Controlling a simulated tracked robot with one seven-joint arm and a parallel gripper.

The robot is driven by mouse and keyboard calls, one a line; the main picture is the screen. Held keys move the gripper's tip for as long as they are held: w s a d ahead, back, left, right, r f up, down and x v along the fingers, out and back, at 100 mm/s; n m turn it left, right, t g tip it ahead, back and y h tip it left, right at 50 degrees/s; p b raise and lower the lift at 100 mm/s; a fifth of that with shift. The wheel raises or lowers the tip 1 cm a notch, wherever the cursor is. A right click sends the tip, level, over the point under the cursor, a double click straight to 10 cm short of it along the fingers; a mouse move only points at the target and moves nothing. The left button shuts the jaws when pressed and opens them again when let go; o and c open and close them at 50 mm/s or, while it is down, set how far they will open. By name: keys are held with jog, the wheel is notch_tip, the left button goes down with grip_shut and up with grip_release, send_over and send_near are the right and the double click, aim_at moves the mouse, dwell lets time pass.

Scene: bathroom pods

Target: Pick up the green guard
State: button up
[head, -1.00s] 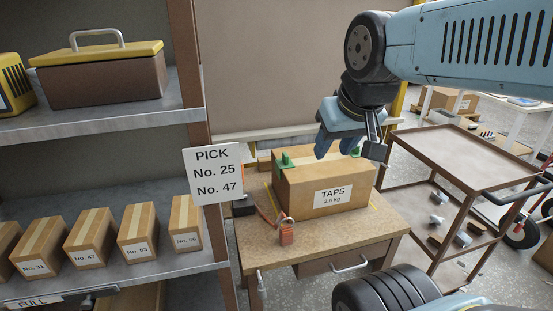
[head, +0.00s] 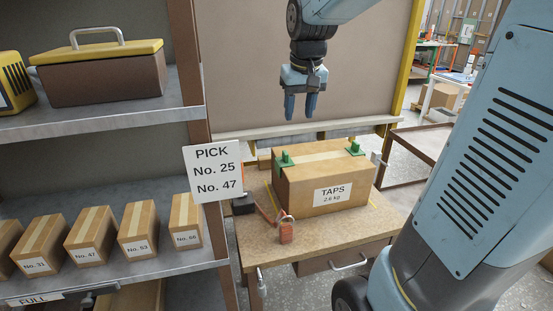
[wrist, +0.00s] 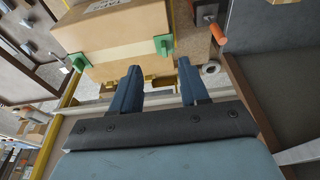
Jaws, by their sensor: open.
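Two green guards sit on the top edges of the taped carton (head: 325,188) labelled TAPS. One green guard (head: 286,160) is at its left end, and the other green guard (head: 354,149) is at its right end. In the wrist view the left-end guard (wrist: 163,45) appears just beyond the fingertips, and the right-end guard (wrist: 79,62) is farther left. My gripper (head: 300,106) is open and empty, pointing down above and behind the carton; its fingers also show in the wrist view (wrist: 159,72).
A shelf (head: 150,115) with boxes and a PICK sign (head: 214,172) stands left. A brown cart (head: 405,180) is at the right, partly hidden by my arm.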

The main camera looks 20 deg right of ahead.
jog(key=g, duration=0.1)
send_over(286, 152)
jog(key=s, duration=0.2)
notch_tip(286, 152, down, 4)
jog(key=f, duration=0.4)
jog(key=w+f, duration=0.1)
jog(key=f, duration=0.4)
jog(key=w+f, duration=0.1)
jog(key=f, duration=0.3)
jog(key=shift+a+f, duration=0.1)
jog(key=shift+f, duration=0.25)
jog(key=shift+s, duration=0.1)
grip_shut()
